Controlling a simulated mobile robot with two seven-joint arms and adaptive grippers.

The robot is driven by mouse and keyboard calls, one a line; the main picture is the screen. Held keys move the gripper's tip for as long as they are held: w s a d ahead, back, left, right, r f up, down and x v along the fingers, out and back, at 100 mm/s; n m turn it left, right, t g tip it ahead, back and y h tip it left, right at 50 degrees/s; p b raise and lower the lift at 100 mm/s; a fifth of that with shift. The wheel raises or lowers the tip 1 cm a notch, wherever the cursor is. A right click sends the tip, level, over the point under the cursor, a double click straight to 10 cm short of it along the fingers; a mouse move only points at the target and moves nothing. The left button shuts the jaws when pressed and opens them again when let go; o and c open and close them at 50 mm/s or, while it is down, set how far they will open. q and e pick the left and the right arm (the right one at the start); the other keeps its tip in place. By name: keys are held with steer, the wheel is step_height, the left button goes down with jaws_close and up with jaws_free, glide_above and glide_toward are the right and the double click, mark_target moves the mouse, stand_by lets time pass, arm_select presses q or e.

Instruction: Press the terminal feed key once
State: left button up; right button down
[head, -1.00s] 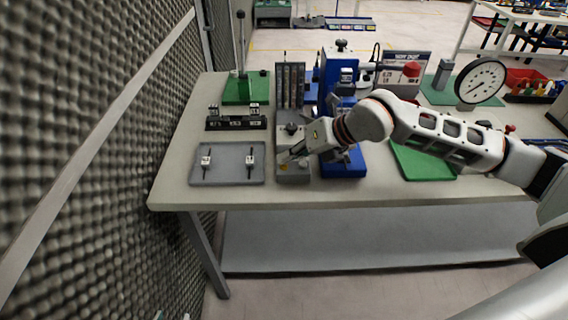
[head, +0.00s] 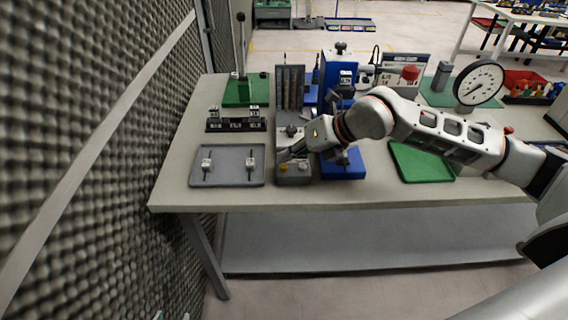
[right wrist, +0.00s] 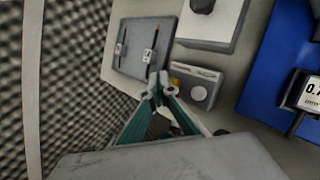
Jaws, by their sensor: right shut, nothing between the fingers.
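A small grey box (head: 294,178) stands near the table's front edge. I cannot tell which button is the feed key. My right gripper (head: 282,158) is shut and empty, just above and behind the box's left part in the head view. In the right wrist view the right gripper (right wrist: 161,85) has its tips beside the yellow button, apparently apart from it. My left gripper is not in view.
A grey tray (head: 228,179) with two small terminal pieces lies left of the box. A grey block with a black knob (head: 291,130) stands behind it, and a blue press (head: 343,172) on the right. A foam wall (head: 90,150) flanks the table's left side.

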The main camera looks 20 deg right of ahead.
mark_target(287, 167)
steer(key=shift+r, duration=0.2)
steer(key=shift+r+p, duration=1.35)
steer(key=shift+r, duration=1.1)
steer(key=shift+f, duration=0.1)
